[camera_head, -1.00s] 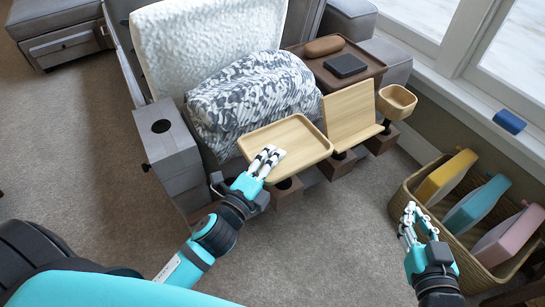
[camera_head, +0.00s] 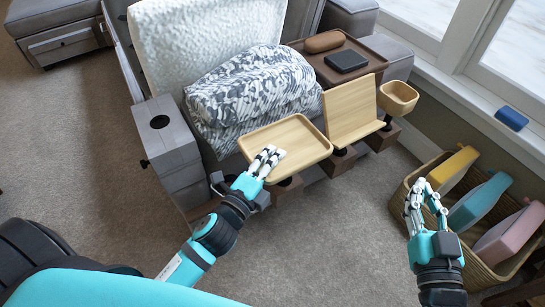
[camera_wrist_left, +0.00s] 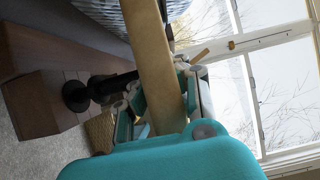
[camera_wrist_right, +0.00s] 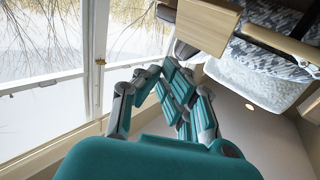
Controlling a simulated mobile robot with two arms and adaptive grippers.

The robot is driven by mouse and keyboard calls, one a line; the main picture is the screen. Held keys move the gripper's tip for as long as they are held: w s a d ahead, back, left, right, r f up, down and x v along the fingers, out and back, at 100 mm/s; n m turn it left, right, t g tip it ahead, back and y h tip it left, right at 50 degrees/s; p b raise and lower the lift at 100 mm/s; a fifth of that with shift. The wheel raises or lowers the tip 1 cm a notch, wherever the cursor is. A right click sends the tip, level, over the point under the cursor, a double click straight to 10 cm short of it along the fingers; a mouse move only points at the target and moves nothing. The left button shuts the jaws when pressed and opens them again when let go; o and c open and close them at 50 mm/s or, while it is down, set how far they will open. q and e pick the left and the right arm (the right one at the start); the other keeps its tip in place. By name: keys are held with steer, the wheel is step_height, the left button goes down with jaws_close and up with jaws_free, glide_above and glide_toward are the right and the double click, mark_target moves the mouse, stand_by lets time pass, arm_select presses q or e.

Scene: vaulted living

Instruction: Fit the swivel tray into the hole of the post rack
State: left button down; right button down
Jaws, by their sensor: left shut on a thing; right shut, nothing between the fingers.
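The swivel tray (camera_head: 284,141) is a light wooden rectangle with a raised rim, roughly level in front of the sofa. My left gripper (camera_head: 268,160) is shut on its near edge; the edge also shows between the fingers in the left wrist view (camera_wrist_left: 155,60). The post rack (camera_head: 288,190) is a row of brown blocks along the sofa's front. The near block lies under the tray. In the left wrist view a black stem with a round collar (camera_wrist_left: 75,96) meets a brown block; how deep it sits cannot be told. My right gripper (camera_head: 425,192) is shut and empty, off to the right.
A wooden book stand (camera_head: 350,110) and a small wooden bowl (camera_head: 397,98) stand on neighbouring blocks. A wicker basket (camera_head: 404,184) with several coloured cases is beside my right gripper. Carpet between the arms is clear.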

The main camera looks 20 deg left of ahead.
arm_select(q)
steer(key=shift+f+b, duration=0.3)
steer(key=shift+f, duration=0.1)
steer(key=shift+f+b, duration=0.85)
steer(key=shift+f, duration=0.3)
arm_select(e)
step_height(320, 180, up, 9)
steer(key=s+t+y, duration=0.2)
steer(key=t, duration=0.4)
steer(key=shift+s+a+r, duration=0.15)
steer(key=shift+s+a, duration=0.2)
steer(key=shift+s, duration=0.05)
arm_select(q)
steer(key=c, duration=1.3)
jaws_free()
steer(key=shift+f, duration=0.15)
steer(key=shift+s, duration=0.1)
steer(key=s, duration=0.4)
steer(key=s+a, duration=0.1)
steer(key=s, duration=0.2)
steer(key=s+a, duration=0.1)
steer(key=s, duration=0.3)
steer(key=shift+s, duration=0.3)
